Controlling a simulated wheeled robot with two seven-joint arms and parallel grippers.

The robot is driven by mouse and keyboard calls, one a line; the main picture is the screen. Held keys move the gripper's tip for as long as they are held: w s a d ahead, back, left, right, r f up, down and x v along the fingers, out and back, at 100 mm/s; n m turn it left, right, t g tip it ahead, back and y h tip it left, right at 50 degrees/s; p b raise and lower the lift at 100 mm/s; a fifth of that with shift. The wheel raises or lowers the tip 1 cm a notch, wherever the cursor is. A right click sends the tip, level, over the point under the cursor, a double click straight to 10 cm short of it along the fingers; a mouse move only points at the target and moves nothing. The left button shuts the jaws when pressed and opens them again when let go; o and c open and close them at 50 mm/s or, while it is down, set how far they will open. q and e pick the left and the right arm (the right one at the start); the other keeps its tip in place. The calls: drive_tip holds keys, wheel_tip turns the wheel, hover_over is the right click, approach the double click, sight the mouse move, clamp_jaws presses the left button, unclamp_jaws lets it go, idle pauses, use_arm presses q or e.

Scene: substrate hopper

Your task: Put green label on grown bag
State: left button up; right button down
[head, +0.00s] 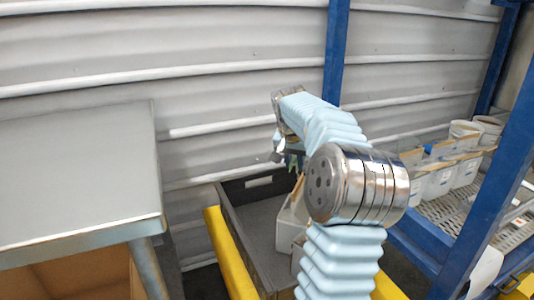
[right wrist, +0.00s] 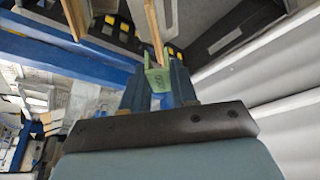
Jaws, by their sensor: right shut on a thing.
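My right gripper (right wrist: 158,84) is shut on a small green label (right wrist: 159,79) with dark marks on it. In the head view the same gripper (head: 282,156) hangs over the dark grey bin, mostly hidden by my arm. A white bag (head: 287,232) stands in the bin below it, with a tan upright piece (head: 297,192) at its top. In the right wrist view a tan strip (right wrist: 153,30) ends close to the label; I cannot tell whether they touch. My left gripper is not in view.
The dark grey bin (head: 246,232) has a yellow rail (head: 228,255) along its left side. A grey table (head: 75,180) stands at the left. Blue posts (head: 335,50) and a rack with several white bags (head: 440,180) stand at the right. A corrugated wall is behind.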

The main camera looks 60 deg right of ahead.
drive_tip(key=shift+s+d+f, duration=0.25)
drive_tip(key=shift+f, duration=0.15)
drive_tip(key=b, duration=0.6)
hover_over(296, 193)
drive_tip(key=a, duration=0.1)
wheel_tip(296, 193, down, 6)
drive_tip(key=shift+s+a, duration=0.1)
drive_tip(key=shift+s, duration=0.05)
drive_tip(key=shift+f+b, duration=0.65)
drive_tip(key=shift+f, duration=0.55)
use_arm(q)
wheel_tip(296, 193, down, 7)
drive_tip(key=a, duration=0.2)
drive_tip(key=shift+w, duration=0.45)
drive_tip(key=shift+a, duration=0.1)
use_arm(e)
drive_tip(key=c, duration=0.8)
unclamp_jaws()
drive_tip(key=shift+o, duration=0.2)
drive_tip(key=o, duration=0.5)
